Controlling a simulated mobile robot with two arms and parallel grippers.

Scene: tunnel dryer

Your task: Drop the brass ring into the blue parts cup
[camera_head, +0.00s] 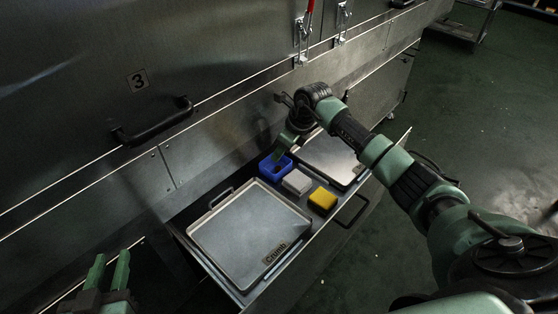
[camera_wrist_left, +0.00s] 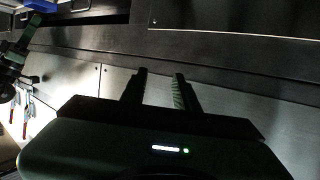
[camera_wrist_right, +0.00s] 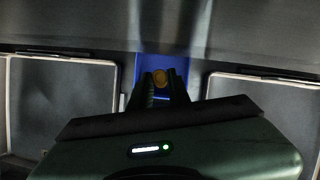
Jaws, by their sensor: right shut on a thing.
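The blue parts cup (camera_head: 266,172) stands in an open drawer in the head view, and its blue walls show in the right wrist view (camera_wrist_right: 149,62). My right gripper (camera_head: 279,157) points down at the cup. In the right wrist view its fingers (camera_wrist_right: 160,84) are shut on the brass ring (camera_wrist_right: 160,76), a small round golden thing at the fingertips, in front of the blue cup. I cannot tell its exact height over the cup. The ring is hidden in the head view. My left gripper (camera_head: 109,272) is open and empty, left of the drawer; its fingers also show in the left wrist view (camera_wrist_left: 160,88).
A white box (camera_head: 297,182) and a yellow box (camera_head: 323,199) stand beside the cup. A large metal tray labelled Crumb (camera_head: 235,225) lies left of them, another tray (camera_head: 330,155) right. The steel dryer wall with a black handle (camera_head: 155,122) rises behind the drawer.

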